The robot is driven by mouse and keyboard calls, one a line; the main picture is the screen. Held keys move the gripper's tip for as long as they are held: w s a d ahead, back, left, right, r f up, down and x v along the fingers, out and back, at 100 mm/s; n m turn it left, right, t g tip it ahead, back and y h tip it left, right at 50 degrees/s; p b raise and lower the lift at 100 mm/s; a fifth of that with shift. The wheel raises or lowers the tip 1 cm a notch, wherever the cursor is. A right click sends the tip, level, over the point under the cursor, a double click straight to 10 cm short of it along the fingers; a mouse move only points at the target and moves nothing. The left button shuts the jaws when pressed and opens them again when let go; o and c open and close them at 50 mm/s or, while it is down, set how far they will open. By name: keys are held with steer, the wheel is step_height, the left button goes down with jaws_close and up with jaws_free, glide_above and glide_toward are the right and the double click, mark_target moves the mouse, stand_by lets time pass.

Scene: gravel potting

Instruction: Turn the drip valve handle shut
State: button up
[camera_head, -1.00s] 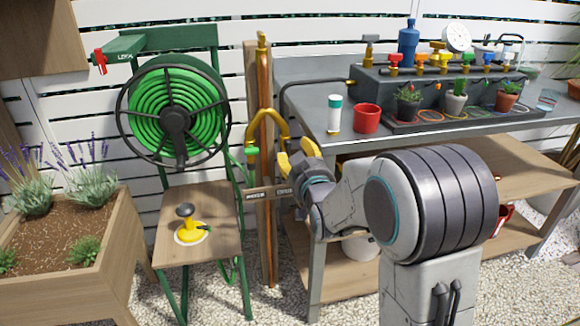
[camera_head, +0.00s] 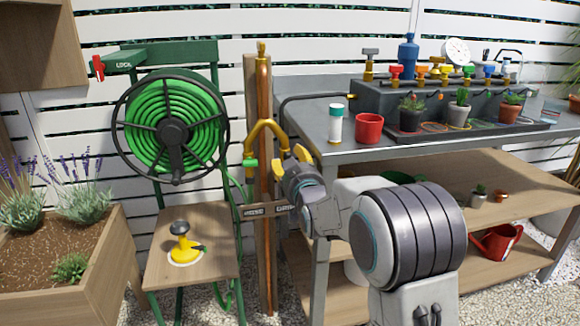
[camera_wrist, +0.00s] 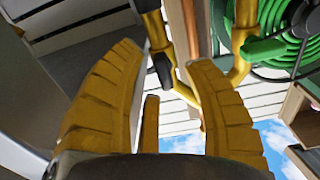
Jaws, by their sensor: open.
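A yellow two-branch valve fitting (camera_head: 268,127) sits on the copper pipe (camera_head: 264,90) against a wooden post. Its left branch has a green handle (camera_head: 250,163), which also shows in the wrist view (camera_wrist: 262,48). A black handle (camera_wrist: 162,68) on the other branch, apparently the drip valve's, lies between and beyond my fingertips in the wrist view. In the head view my gripper hides it. My gripper (camera_head: 293,160), with yellow fingers, is open beside the right branch. In the wrist view my gripper (camera_wrist: 168,55) has its fingers spread, with no clear contact on the handle.
A label board (camera_head: 267,209) crosses the post below the valves. The green hose reel (camera_head: 172,130) and a wooden stand (camera_head: 205,262) are to the left. The metal bench (camera_head: 345,152) with a white bottle (camera_head: 336,125) and red cup (camera_head: 368,128) is close on the right.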

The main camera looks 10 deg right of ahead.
steer(key=shift+w, duration=0.8)
jaws_close()
